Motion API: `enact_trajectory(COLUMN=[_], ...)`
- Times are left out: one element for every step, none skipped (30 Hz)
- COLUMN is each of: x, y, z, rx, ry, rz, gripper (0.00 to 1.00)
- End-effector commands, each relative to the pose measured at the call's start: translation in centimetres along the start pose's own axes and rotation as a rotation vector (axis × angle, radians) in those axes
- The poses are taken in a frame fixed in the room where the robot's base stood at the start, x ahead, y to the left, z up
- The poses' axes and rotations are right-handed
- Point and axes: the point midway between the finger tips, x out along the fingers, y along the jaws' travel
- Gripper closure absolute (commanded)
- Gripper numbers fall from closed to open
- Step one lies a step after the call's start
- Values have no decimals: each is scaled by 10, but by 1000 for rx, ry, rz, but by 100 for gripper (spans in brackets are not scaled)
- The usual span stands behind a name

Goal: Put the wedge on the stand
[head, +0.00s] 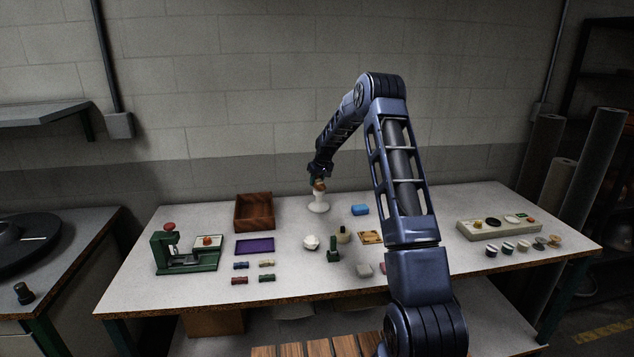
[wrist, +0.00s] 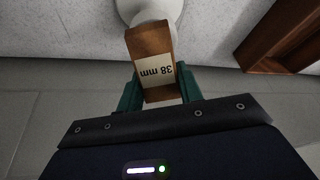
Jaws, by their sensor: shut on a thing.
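The wedge (wrist: 152,50) is a brown wooden block with a cream "38 mm" label, seen in the wrist view between the green fingers of my gripper (wrist: 160,88). My gripper is shut on it. In the head view the wedge (head: 319,186) is a small brown shape under my gripper (head: 318,180), right at the top of the white stand (head: 318,205). The stand's round white base (wrist: 150,8) also shows at the top of the wrist view, partly hidden by the wedge. I cannot tell whether the wedge touches the stand.
A wooden box (head: 254,212) stands left of the stand. A blue block (head: 360,210) lies to its right. A green press (head: 185,252), a purple mat (head: 254,246), and several small blocks and tools occupy the table (head: 140,290). A control panel (head: 497,227) is at right.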

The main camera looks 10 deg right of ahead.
Motion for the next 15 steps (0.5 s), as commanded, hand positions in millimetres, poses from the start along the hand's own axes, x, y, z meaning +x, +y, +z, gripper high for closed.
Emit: enact_trajectory(x=[2, 3, 3, 3, 3, 3, 3, 3, 3, 4, 5, 6, 6, 5, 5], y=[0, 0, 0, 0, 0, 0, 0, 0, 0, 0, 0, 0, 0, 0, 0], z=[1, 1, 1, 1, 1, 1, 1, 1, 1, 2, 2, 2, 2, 2, 2], rx=[0, 0, 0, -1, -1, -1, -1, -1, -1, -1, 0, -1, -1, -1, -1], ry=[0, 1, 1, 1, 1, 1, 1, 1, 0, 0, 0, 0, 0, 0, 0], rz=[0, 0, 0, 0, 0, 0, 0, 0, 0, 0, 0, 0, 0, 0, 0], gripper=[87, 87, 87, 87, 87, 87, 87, 87, 87, 87, 87, 87, 60, 54, 46])
